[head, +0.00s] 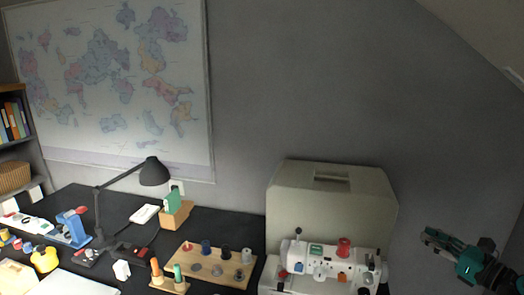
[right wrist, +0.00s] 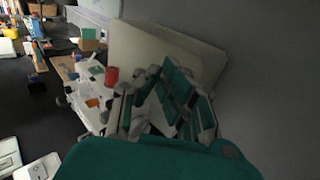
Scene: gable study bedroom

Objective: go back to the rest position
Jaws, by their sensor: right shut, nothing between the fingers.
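My right gripper (head: 428,238) is at the right of the head view, raised in front of the grey wall. Its fingers point left, toward the sewing machine, and it stands apart from it. It is shut and empty. In the right wrist view the teal and grey fingers (right wrist: 160,92) fill the middle, in front of the beige case and the sewing machine. My left gripper is not in view.
A white sewing machine (head: 325,263) stands before a beige case (head: 290,196) on the black desk (head: 215,222). Left of it are a wooden spool board (head: 180,261), a black lamp (head: 153,171) and several small items. The wall area above the case is free.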

